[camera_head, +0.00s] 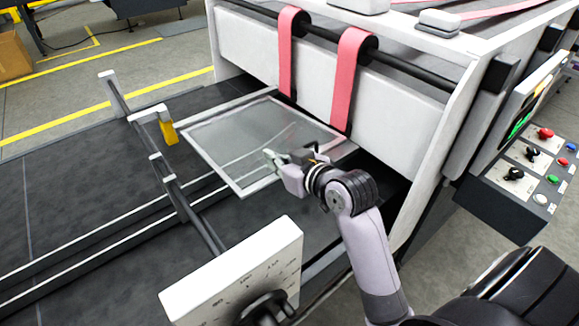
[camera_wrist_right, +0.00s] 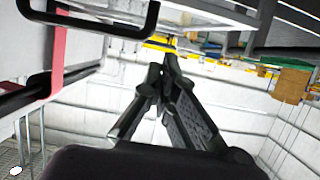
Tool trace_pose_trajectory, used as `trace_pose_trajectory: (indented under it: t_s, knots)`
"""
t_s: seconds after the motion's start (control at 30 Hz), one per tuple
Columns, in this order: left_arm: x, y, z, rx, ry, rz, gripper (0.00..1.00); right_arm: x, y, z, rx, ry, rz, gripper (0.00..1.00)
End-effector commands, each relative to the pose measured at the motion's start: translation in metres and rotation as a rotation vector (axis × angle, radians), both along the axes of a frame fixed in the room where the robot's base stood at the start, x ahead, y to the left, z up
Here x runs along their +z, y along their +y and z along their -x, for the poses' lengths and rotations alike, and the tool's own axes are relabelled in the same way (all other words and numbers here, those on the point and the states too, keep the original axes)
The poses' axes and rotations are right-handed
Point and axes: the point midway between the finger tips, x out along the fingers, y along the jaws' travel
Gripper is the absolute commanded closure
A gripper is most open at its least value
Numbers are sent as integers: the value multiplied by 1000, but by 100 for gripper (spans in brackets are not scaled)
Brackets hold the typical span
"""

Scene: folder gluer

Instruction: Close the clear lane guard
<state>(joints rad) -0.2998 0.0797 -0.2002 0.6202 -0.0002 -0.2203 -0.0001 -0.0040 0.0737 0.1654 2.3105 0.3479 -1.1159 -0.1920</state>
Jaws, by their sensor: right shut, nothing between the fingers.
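The clear lane guard (camera_head: 225,140) is a see-through panel in a light grey frame, in the middle of the head view. It spans the dark lane in front of the machine's white front beam. Its exact tilt is hard to tell. My right gripper (camera_head: 273,157) overlaps the panel's near right part in the head view; whether it touches the panel cannot be told. In the right wrist view its fingertips (camera_wrist_right: 166,68) meet with nothing between them. A dark U-shaped handle (camera_wrist_right: 150,22) shows above and left of the fingers there. My left gripper is not in view.
Pink belts (camera_head: 352,80) run over the beam behind the guard. A rail with a yellow-tipped bracket (camera_head: 168,131) stands left of it. A white dial panel (camera_head: 240,275) is in front. A control box (camera_head: 525,170) with buttons is at right.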

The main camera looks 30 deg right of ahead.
Motion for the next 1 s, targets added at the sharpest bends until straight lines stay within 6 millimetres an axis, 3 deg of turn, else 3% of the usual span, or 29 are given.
trace_pose_trajectory:
  t_s: [0.07,0.2,0.33,0.73,0.83,1.0]
  knots:
    - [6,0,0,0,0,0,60,-3,2,-14,0,2,-2,100]
    - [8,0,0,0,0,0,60,-28,2,-8,0,6,-1,100]
    - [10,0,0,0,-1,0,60,-39,1,-7,0,2,0,100]
    - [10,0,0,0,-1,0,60,-44,1,-7,0,-1,1,100]
    - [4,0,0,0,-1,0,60,-53,1,-6,1,2,2,100]
    - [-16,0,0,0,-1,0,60,-86,0,-2,1,4,2,100]
